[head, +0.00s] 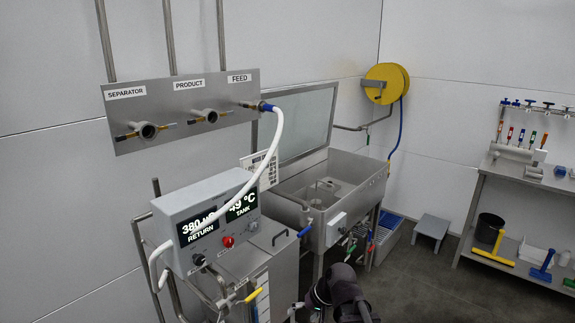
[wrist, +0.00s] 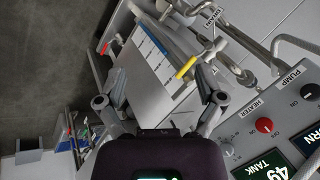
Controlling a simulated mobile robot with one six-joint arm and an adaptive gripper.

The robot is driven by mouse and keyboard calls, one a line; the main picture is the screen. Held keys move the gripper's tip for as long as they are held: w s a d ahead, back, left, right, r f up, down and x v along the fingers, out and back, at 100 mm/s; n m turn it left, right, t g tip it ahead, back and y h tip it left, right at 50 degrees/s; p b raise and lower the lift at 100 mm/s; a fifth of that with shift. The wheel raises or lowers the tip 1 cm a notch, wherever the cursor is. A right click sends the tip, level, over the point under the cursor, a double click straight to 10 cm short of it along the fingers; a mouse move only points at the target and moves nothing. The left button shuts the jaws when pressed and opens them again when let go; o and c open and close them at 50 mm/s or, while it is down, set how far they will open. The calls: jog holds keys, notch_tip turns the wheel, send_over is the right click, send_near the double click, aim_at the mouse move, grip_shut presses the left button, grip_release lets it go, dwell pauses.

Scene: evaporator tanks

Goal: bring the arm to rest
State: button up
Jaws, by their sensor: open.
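My gripper (wrist: 160,98) is open in the wrist view, its two fingers wide apart with nothing between them. Behind the gap are a sloped panel with blue and white strips (wrist: 155,55) and a yellow-handled valve (wrist: 187,67); the gripper appears apart from both. In the head view my dark arm (head: 342,293) shows at the bottom edge, low in front of the tank unit. Most of the arm is cut off by the frame, and the fingers are hard to make out there.
The control box (head: 207,222) with heater and pump switches stands close to the arm's left. A white hose (head: 276,145) runs from the FEED port. An open tank (head: 335,190) is behind. Grey floor (head: 420,285) lies clear to the right, before a tool shelf (head: 520,180).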

jog(key=s+d+h+p, duration=0.1)
jog(key=s+d+h, duration=0.1)
jog(key=d, duration=0.4)
jog(key=s+d+g+h+p, duration=0.1)
jog(key=s+d+h, duration=0.2)
jog(key=d, duration=0.4)
jog(key=shift+s+r+g+h+p, duration=0.15)
jog(key=shift+r+g+h+p, duration=0.15)
jog(key=shift+r, duration=0.15)
